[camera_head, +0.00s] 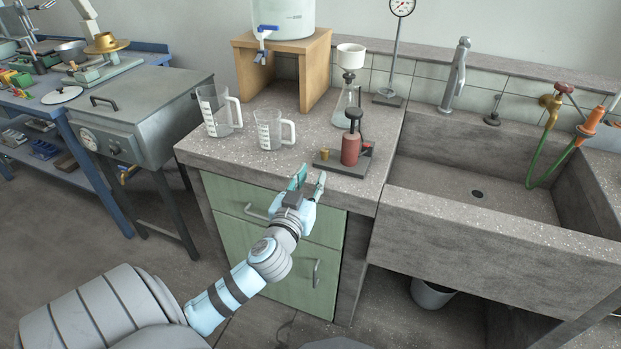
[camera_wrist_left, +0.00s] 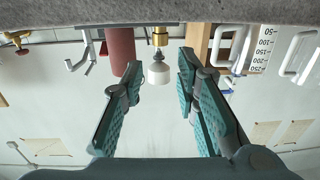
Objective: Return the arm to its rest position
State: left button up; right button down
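My left arm reaches in from the lower left in the head view. Its left gripper (camera_head: 309,180) is in front of the bench's front edge, near the height of the top. The two teal fingers stand apart with nothing between them; they also show spread in the left wrist view (camera_wrist_left: 163,80). A red cylinder with a black knob (camera_head: 350,147) stands on a dark base on the bench, behind and right of the fingertips, apart from them. The right gripper is in neither view.
Two clear measuring jugs (camera_head: 275,130) (camera_head: 217,110) stand on the bench (camera_head: 250,165), left of the red cylinder. A flask with a white funnel (camera_head: 347,85) stands behind. A stone sink (camera_head: 470,190) is at right. Green drawers (camera_head: 240,205) lie below the bench top, close to the arm.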

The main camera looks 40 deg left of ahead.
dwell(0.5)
pick_arm(q)
jog(key=s+d+f+g+h, duration=0.1)
jog(key=s+d+f+g, duration=0.2)
jog(key=s+f+g, duration=0.55)
jog(key=s+d+f+m+g+h, duration=0.2)
jog(key=s+d+f+m+h, duration=0.1)
jog(key=s+d+f, duration=0.4)
jog(key=s+d+f+m+g+h, duration=0.2)
jog(key=s+d+f+g, duration=0.15)
jog(key=s+f, duration=0.45)
jog(key=s+a+f, duration=0.1)
jog(key=s+f, duration=0.1)
jog(key=f, duration=0.7)
jog(key=s+a+f, duration=0.1)
jog(key=s+f, duration=0.1)
jog(key=f, duration=0.6)
jog(key=s+a+f+g, duration=0.1)
jog(key=s+f, duration=1)
jog(key=s, duration=0.1)
notch_tip(320, 180, up, 13)
jog(key=s+p, duration=0.1)
jog(key=p, duration=1.2)
jog(key=shift+s+d+p, duration=0.2)
jog(key=shift+d+p, duration=0.15)
